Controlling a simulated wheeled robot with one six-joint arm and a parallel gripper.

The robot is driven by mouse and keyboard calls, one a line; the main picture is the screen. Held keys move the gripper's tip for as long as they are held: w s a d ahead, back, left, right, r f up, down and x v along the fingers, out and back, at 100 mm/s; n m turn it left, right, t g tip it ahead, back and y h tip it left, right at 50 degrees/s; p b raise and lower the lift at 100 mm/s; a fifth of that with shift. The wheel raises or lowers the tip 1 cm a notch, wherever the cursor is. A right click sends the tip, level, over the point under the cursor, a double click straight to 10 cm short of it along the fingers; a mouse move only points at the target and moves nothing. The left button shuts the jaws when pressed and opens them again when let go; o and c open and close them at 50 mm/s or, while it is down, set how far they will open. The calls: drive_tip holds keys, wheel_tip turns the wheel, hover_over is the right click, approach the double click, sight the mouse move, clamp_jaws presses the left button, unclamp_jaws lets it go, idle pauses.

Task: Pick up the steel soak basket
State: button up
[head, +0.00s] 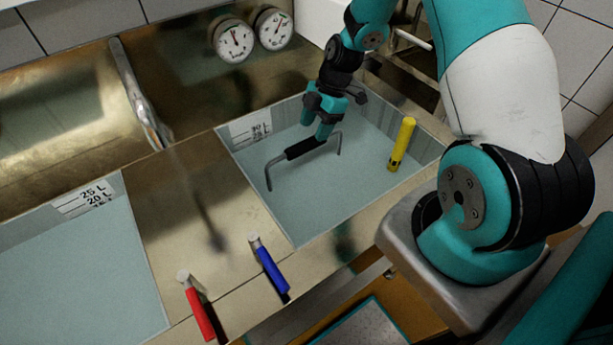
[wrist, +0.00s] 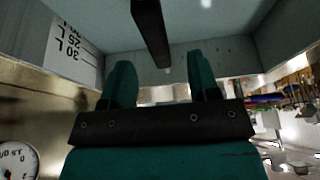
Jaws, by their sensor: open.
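The steel soak basket shows only as its handle, a black grip (head: 303,149) on bent grey wire ends, standing out of the cloudy water in the right basin. Its body is hidden under the water. In the wrist view the black grip (wrist: 150,30) runs from the top edge down to between the fingers. My gripper (head: 325,129) is open, with its fingers at the right part of the grip. In the wrist view my gripper (wrist: 160,75) has one finger on each side of the grip line, with nothing clamped. Contact cannot be told.
A yellow cylinder (head: 402,144) stands in the right of the same basin. Blue (head: 269,264) and red (head: 198,310) tap handles stick out at the front edge. Two gauges (head: 234,41) are on the back wall.

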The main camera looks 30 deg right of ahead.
sight(307, 141)
drive_tip(key=shift+x, duration=1.05)
drive_tip(key=p+x, duration=0.2)
drive_tip(key=x, duration=0.2)
drive_tip(key=shift+w+a+f+p, duration=0.15)
drive_tip(key=shift+a+p, duration=0.1)
drive_tip(key=shift+p, duration=0.1)
drive_tip(key=shift+a+f, duration=0.15)
drive_tip(key=shift+f, duration=0.35)
drive_tip(key=shift+f, duration=0.15)
drive_tip(key=shift+c, duration=0.2)
clamp_jaws()
